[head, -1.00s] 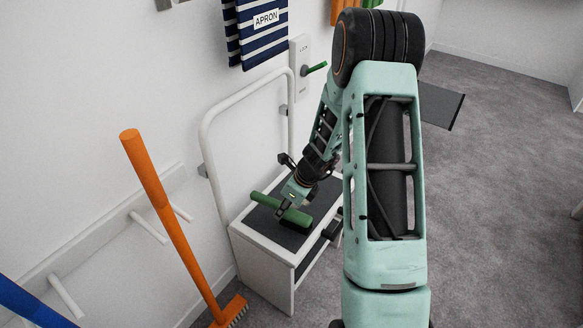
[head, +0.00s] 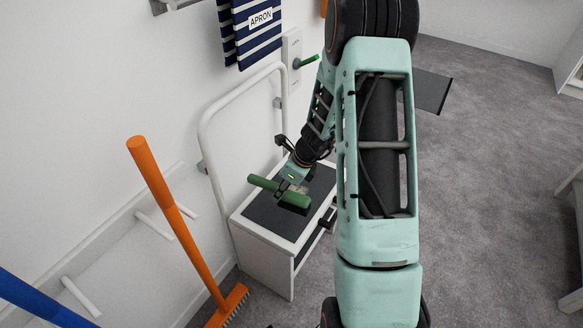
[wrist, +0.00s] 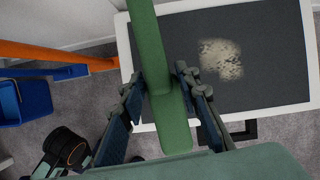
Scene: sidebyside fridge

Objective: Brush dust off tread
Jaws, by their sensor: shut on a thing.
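My gripper (head: 283,188) is shut on the green handle of a brush (head: 263,184) with dark bristles. It holds the brush over the step stool's dark tread (head: 265,216); I cannot tell whether the bristles touch it. In the wrist view the handle (wrist: 149,45) runs between my two fingers (wrist: 163,92). A pale, speckled dust patch (wrist: 220,58) lies on the tread to the right of the handle there. In the head view the dust is mostly hidden behind the gripper and brush.
The stool's white rail (head: 205,145) rises along its wall side. An orange broom (head: 178,225) leans left of the stool, near white wall pegs (head: 152,226). A striped apron (head: 250,33) hangs above. A blue bin (wrist: 25,102) shows in the wrist view. Grey floor is open at right.

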